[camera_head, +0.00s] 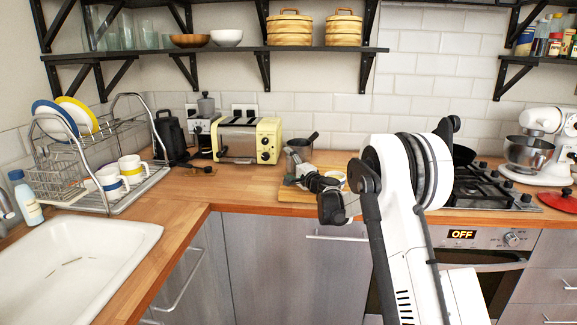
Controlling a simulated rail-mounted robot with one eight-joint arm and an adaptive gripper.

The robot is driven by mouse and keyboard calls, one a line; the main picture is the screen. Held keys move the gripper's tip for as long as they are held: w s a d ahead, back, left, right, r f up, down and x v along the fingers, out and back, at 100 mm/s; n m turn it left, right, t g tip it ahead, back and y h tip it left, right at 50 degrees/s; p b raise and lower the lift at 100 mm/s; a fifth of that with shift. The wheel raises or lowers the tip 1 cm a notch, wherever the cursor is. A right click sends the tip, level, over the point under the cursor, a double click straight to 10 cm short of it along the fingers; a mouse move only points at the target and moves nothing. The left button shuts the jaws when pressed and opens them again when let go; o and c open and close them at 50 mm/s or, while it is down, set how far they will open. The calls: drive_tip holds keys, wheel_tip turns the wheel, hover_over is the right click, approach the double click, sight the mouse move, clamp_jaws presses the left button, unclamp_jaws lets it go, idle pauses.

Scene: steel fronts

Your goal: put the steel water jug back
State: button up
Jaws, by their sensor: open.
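A grey steel-looking vessel (301,146) stands on the wooden counter right of the yellow toaster, against the tiled wall. A dark handle or rod sticks up at its right. It is small in the picture, and I cannot tell for sure that it is the water jug. My gripper (291,176) is open, low over the left part of a wooden board (290,197), in front of the vessel. I see nothing held between its fingers, though they are small and partly hidden. My arm hides part of the counter and the hob.
A yellow toaster (240,141) and a black kettle (169,133) stand to the left. A dish rack (100,190) stands beside the sink (75,262). A small pale dish (334,175) is on the board. A gas hob (485,188) lies right. Counter before the toaster is clear.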

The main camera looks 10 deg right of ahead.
drive_tip(key=v, duration=1.2)
drive_tip(key=shift+r, duration=0.1)
drive_tip(key=s+a+r+n+g, duration=0.2)
drive_tip(key=s+a+r+n, duration=0.15)
drive_tip(key=s, duration=0.45)
drive_tip(key=s+a+r+n+g, duration=0.2)
drive_tip(key=s+a+r, duration=0.15)
drive_tip(key=s, duration=0.35)
drive_tip(key=s+a+r+n+g, duration=0.2)
drive_tip(key=s+a+n, duration=0.15)
drive_tip(key=s, duration=0.45)
drive_tip(key=s+d+f+n+g+h, duration=0.1)
drive_tip(key=s+f+h, duration=0.1)
drive_tip(key=s, duration=0.8)
drive_tip(key=s+d+f+n+g+h, duration=0.1)
drive_tip(key=s+d+f+n+h, duration=0.1)
drive_tip(key=s, duration=0.8)
drive_tip(key=s+d+f+n+g+h, duration=0.1)
drive_tip(key=s+f, duration=0.3)
drive_tip(key=s, duration=0.6)
drive_tip(key=shift+s+d+g+h, duration=0.25)
drive_tip(key=shift+d+g+h, duration=0.35)
drive_tip(key=shift+h, duration=0.2)
